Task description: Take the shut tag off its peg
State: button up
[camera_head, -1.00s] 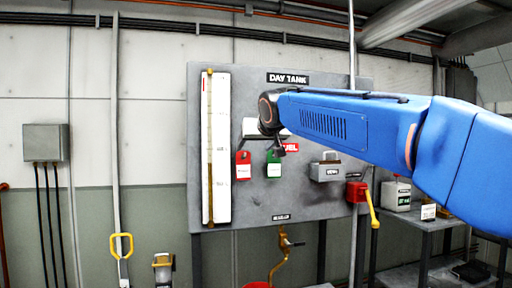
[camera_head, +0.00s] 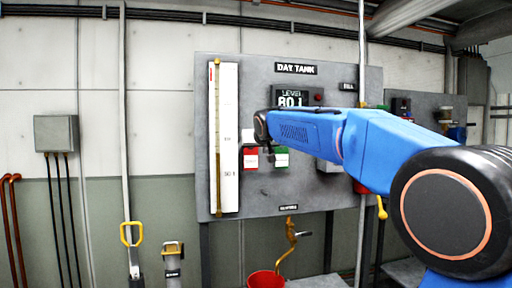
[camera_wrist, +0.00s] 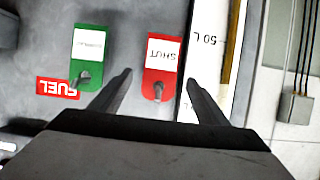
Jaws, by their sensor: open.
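The red shut tag (camera_wrist: 163,55) hangs on its peg (camera_wrist: 159,92) on the grey panel. It appears upside down in the wrist view, with "SHUT" on its white label. My gripper (camera_wrist: 159,79) is open and empty. Its two fingers appear on either side of the red tag in the wrist view; the remaining distance to the panel is hard to tell. In the head view the red tag (camera_head: 250,161) shows just left of my gripper (camera_head: 268,156), partly covered at its top.
A green tag (camera_wrist: 88,55) hangs on a neighbouring peg beside the red "FUEL" label (camera_wrist: 57,88). The white level gauge (camera_head: 229,140) stands on the tag's other side. A lit level display (camera_head: 291,99) is above. A red bucket (camera_head: 266,279) is below.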

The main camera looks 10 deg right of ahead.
jog(key=shift+x, duration=1.1)
jog(key=c, duration=1.1)
jog(key=shift+r, duration=0.55)
jog(key=shift+f+v, duration=0.15)
jog(key=shift+v, duration=0.65)
jog(key=shift+f+v, duration=0.2)
jog(key=shift+v, duration=0.6)
jog(key=shift+s, duration=0.5)
jog(key=shift+s+r, duration=0.1)
jog(key=shift+s, duration=1.45)
